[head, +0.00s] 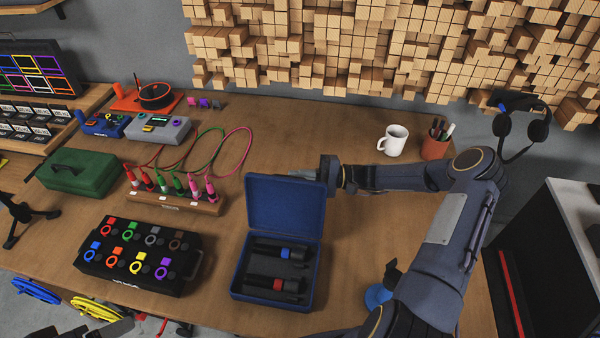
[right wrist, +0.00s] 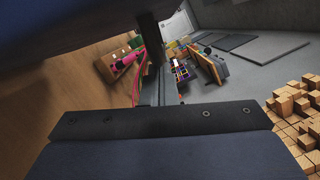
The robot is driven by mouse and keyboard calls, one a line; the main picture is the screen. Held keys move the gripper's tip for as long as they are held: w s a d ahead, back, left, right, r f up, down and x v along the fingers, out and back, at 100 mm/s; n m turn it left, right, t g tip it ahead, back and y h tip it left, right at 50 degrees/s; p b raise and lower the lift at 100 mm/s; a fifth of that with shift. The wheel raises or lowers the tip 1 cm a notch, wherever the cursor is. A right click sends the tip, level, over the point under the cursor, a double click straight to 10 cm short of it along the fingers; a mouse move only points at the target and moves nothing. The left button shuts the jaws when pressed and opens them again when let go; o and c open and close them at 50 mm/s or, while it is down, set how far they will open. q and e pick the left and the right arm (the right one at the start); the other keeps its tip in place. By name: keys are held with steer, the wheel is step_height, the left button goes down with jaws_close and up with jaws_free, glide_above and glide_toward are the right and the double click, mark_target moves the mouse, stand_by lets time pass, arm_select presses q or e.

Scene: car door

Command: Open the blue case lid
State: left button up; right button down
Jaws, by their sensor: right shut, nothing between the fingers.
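The blue case (head: 275,262) sits on the table in the middle of the head view. Its lid (head: 287,207) stands raised at the back, its inside facing me. Two black cylindrical tools, one with a blue ring (head: 285,252) and one with a red ring (head: 278,284), lie in the base. My right gripper (head: 303,174) is shut and empty at the lid's top edge, partly behind it; whether it touches cannot be told. Its dark fingers also show in the right wrist view (right wrist: 152,60). My left gripper is not in view.
A black box with coloured rings (head: 137,258) stands left of the case, and a wooden rack (head: 174,203) of coloured plugs behind it. A green case (head: 80,172) is further left. A white mug (head: 393,140) and pen cup (head: 436,145) stand back right. The table behind the lid is clear.

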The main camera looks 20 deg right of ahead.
steer(key=shift+s+a+r+n+g+b, duration=0.15)
steer(key=shift+s+a+r+n+b, duration=0.2)
steer(key=shift+s+n, duration=0.2)
steer(key=shift+s+a+r+n+g+b, duration=0.2)
steer(key=shift+s+a+r+n, duration=0.15)
steer(key=shift+s+r+n, duration=0.15)
steer(key=shift+s+a+r+n, duration=0.2)
steer(key=shift+s+a+n, duration=0.05)
steer(key=shift+s, duration=0.1)
steer(key=b, duration=0.2)
glide_toward(297, 179)
steer(key=w+a+f, duration=0.1)
steer(key=w+f, duration=0.1)
steer(key=w, duration=0.1)
steer(key=shift+f, duration=0.2)
